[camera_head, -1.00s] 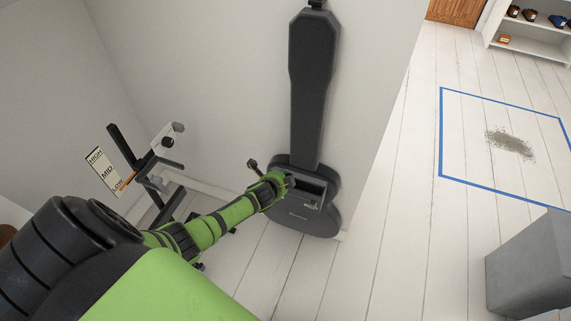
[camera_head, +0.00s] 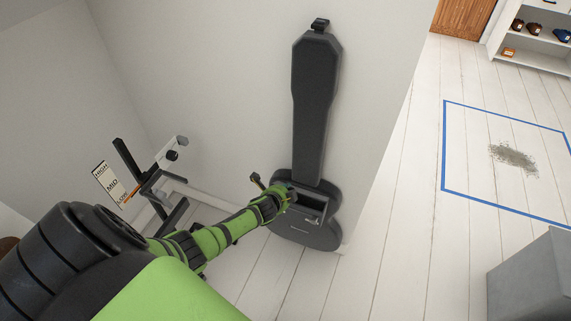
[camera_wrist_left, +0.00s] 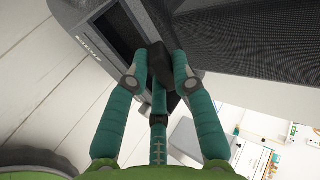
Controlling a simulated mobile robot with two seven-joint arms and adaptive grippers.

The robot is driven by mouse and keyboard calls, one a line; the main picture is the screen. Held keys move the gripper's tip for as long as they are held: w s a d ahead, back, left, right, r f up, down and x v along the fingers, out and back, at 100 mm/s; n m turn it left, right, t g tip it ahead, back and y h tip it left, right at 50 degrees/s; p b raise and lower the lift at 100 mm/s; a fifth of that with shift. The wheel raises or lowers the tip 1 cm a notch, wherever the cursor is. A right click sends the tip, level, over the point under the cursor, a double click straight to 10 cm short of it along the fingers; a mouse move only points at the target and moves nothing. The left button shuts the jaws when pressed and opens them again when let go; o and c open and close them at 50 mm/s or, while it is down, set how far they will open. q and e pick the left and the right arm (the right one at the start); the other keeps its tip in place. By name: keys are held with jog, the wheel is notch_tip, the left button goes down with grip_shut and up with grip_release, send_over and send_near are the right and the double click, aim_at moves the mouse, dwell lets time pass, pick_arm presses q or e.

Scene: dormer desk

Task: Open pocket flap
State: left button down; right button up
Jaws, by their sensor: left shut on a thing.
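A dark grey guitar case (camera_head: 314,110) stands upright against the wall, with its wide body at the floor. A pocket on its lower front shows a dark opening (camera_head: 311,199); the opening also shows in the left wrist view (camera_wrist_left: 118,32). My left gripper (camera_head: 289,195) reaches in from the left, at the pocket's upper left side. In the left wrist view my left gripper (camera_wrist_left: 158,68) is shut on a dark block-like tab (camera_wrist_left: 159,58) beside the opening, apparently part of the flap. The gripper hides part of the flap's edge. My right gripper is not in view.
A black stand with a HIGH/MID/LOW scale (camera_head: 110,184) is left of the case, near my arm. A grey box (camera_head: 530,280) is at lower right. Blue tape (camera_head: 444,145) frames a debris patch (camera_head: 514,157). A white shelf (camera_head: 530,55) is far right. White floor between is clear.

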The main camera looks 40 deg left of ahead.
pick_arm(q)
jog(key=shift+w+a+r+t, duration=0.15)
jog(key=shift+w+r+t, duration=0.05)
jog(key=shift+w+r, duration=0.3)
jog(key=shift+w+a+r+t, duration=0.2)
jog(key=shift+w+r, duration=0.15)
jog(key=shift+r, duration=0.2)
jog(key=c, duration=1.2)
grip_release()
jog(key=shift+o, duration=0.8)
jog(key=shift+f, duration=0.1)
jog(key=shift+s+d+f, duration=0.15)
jog(key=shift+f, duration=0.05)
jog(key=shift+r, duration=0.15)
jog(key=s+r+p, duration=0.3)
jog(key=r+p, duration=0.4)
jog(key=p, duration=0.1)
jog(key=shift+s+d+p, duration=0.3)
jog(key=shift+s+d, duration=0.1)
